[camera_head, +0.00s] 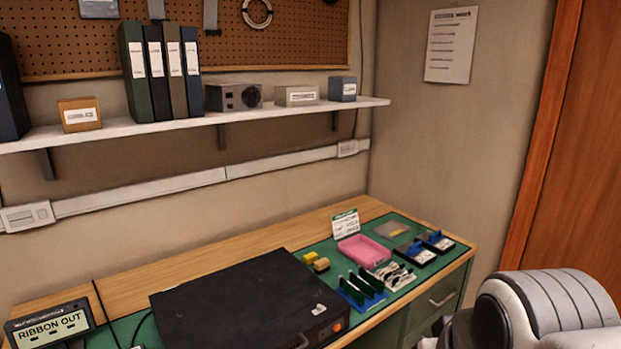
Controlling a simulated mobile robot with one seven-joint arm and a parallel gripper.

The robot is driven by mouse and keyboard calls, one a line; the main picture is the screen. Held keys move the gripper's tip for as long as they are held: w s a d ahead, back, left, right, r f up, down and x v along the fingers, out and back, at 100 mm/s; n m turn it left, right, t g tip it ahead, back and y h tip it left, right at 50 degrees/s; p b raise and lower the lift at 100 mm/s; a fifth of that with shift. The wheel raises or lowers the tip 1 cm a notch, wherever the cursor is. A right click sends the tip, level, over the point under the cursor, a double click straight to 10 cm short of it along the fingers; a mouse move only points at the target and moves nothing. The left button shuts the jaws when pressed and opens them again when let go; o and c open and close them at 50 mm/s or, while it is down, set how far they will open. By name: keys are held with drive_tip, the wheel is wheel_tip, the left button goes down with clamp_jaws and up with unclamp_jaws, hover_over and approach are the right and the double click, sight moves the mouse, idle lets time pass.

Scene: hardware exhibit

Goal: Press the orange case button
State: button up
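A black case (243,305) lies flat on the green mat of the desk, at the lower middle of the head view. A small round orange button (337,327) sits on its front face near the right corner. A pale label or catch (318,309) is just above and left of the button. A handle (300,341) shows at the case's front, cut by the bottom edge. A white and grey arm link of mine fills the lower right, to the right of the case. My gripper is not in view.
The desk (329,215) runs along the wall, with drawers (440,297) at its right end. A pink tray (363,250), a blue rack (361,289) and small parts lie right of the case. A display reading "RIBBON OUT" (50,323) stands left. A shelf (190,124) hangs above.

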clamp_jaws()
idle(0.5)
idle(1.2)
